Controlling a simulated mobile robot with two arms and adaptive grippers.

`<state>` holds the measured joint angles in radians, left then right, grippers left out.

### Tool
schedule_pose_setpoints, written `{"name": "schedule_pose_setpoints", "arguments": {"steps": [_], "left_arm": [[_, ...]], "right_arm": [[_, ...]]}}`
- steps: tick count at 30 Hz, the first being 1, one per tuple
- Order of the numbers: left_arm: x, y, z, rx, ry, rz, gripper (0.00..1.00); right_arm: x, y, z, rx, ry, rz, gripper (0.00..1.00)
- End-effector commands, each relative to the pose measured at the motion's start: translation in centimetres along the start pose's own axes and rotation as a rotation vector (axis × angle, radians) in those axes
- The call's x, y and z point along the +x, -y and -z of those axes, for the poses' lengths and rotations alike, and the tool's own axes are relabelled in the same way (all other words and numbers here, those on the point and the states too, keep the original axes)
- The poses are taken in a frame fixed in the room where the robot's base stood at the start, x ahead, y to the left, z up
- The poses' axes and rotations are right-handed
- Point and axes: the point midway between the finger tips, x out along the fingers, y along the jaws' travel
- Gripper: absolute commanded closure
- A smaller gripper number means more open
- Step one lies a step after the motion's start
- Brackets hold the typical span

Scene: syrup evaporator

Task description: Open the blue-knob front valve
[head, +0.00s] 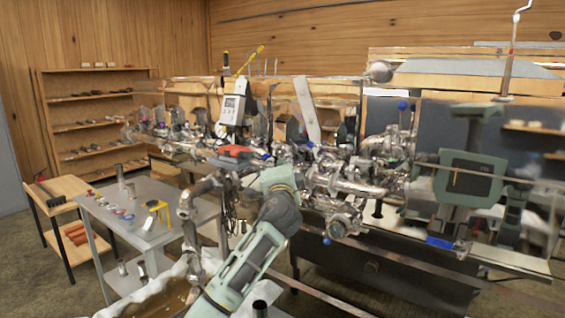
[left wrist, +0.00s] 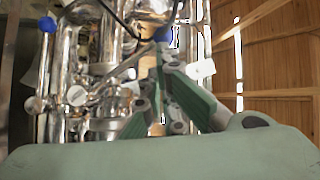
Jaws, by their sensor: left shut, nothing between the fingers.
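The shiny steel evaporator piping and valves (head: 345,185) run across the middle of the head view. A blue knob (head: 327,241) hangs low at the front, and another blue knob (head: 402,105) stands higher at the right. My left arm reaches up to the piping; its fingers are hard to make out there. In the left wrist view, my left gripper (left wrist: 160,58) is shut and empty, its green fingers drawn together. A blue knob (left wrist: 162,34) shows just beyond the fingertips; contact cannot be told. Another blue knob (left wrist: 47,24) is at the upper left.
A grey side table (head: 165,192) with small items and a yellow stand (head: 157,207) is left of my arm. A low wooden table (head: 70,188) and wooden shelves (head: 95,85) stand farther left. Pipes crowd the space around the fingers.

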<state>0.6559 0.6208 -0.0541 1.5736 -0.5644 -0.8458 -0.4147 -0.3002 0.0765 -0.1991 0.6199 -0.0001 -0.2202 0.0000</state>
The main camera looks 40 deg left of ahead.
Motion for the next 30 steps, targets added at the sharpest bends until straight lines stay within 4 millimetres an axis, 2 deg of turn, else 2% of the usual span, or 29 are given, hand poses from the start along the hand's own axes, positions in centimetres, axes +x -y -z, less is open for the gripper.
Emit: {"name": "schedule_pose_setpoints", "arguments": {"steps": [8,15,24,30], "left_arm": [[0.6,0.4,-0.6,-0.079,0.001,-0.056,1.00],[1.7,0.3,-2.0,-0.233,0.004,-0.169,1.00],[2.9,-1.0,-3.9,-0.458,0.004,-0.329,1.00],[3.5,-2.3,-4.8,-0.529,0.002,-0.379,1.00]], "right_arm": [[-1.9,0.0,0.2,-0.001,0.000,0.000,0.76],[-5.4,-0.1,0.5,-0.002,0.000,0.000,0.76],[-9.2,-0.4,0.8,-0.003,0.000,-0.003,0.76],[-10.0,-0.6,0.8,-0.004,0.001,-0.005,0.76]]}}
